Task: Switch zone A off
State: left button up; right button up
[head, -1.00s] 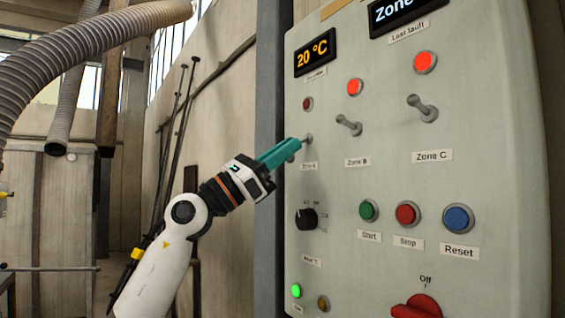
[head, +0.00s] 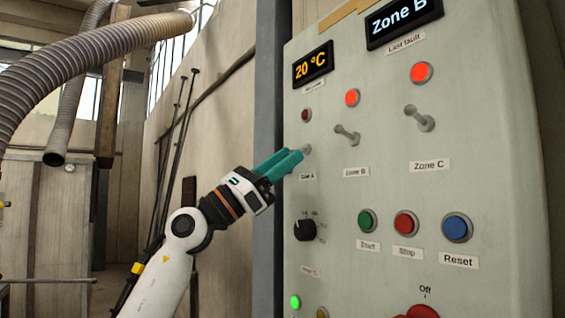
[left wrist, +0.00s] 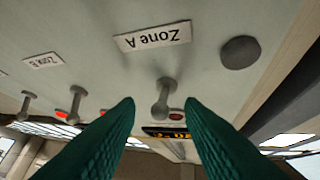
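The zone A toggle switch (left wrist: 163,98) is a grey lever on the panel, above its "Zone A" label (left wrist: 153,36), which appears upside down in the left wrist view. Its lever slants toward a dark red, unlit lamp (left wrist: 176,115); that lamp also shows in the head view (head: 306,115). My left gripper (left wrist: 160,104) is open, with one teal finger on each side of the lever and gaps between. In the head view the left gripper (head: 295,156) reaches the switch from the left and hides most of the lever. My right gripper is not in view.
The Zone B toggle (head: 347,135) and Zone C toggle (head: 420,118) stand to the right, each under a lit red lamp. A black knob (head: 304,230) and green, red and blue buttons sit lower. A display (head: 403,17) reads "Zone B". Left of the panel is open room.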

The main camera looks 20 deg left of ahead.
pick_arm(q)
jog(key=b+v, duration=0.5)
jog(key=v, duration=0.7)
jog(key=shift+w+f, duration=0.1)
